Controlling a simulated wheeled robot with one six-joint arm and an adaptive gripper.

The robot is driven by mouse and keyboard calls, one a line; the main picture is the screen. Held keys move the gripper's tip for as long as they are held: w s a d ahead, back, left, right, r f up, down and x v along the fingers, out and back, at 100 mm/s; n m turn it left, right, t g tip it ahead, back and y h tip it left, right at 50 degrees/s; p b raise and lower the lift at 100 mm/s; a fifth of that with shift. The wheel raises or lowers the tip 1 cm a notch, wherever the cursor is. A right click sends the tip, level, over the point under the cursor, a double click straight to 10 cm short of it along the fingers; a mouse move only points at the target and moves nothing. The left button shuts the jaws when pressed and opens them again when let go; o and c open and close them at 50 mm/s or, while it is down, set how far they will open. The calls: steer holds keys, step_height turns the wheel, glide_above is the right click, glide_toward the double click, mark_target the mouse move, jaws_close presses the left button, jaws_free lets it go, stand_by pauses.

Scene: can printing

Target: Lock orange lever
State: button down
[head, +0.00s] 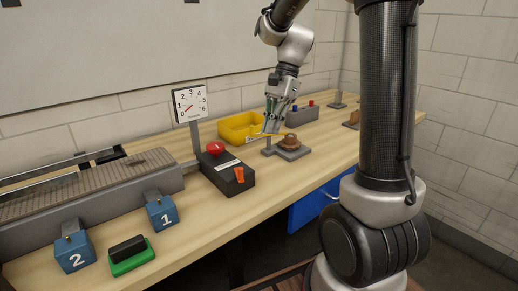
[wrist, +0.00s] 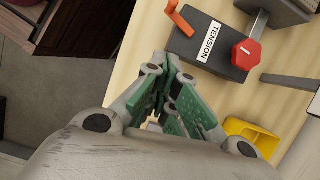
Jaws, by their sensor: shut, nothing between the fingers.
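The orange lever (head: 238,174) is on the near right end of a black box (head: 222,168) on the bench. In the wrist view the orange lever (wrist: 181,20) stands out at the left end of the box (wrist: 213,45) labelled TENSION. My gripper (head: 272,124) points down behind and to the right of the box in the head view, apart from the lever. In the wrist view my gripper's green-padded fingers (wrist: 165,72) are together and empty, below the lever. A thin orange-yellow bar (head: 264,134) shows just under the gripper in the head view.
A red knob (head: 216,148) is on the box. A dial (head: 190,101) stands behind it. A yellow bin (head: 240,127) and a grey plate (head: 292,153) with a brown piece are near the gripper. Blue blocks 1 (head: 161,213) and 2 (head: 74,250) are at left.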

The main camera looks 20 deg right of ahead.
steer(key=s+a+f, duration=0.2)
steer(key=a+f, duration=0.5)
steer(key=f, duration=0.1)
steer(key=shift+s+f, duration=0.35)
steer(key=shift+f, duration=0.05)
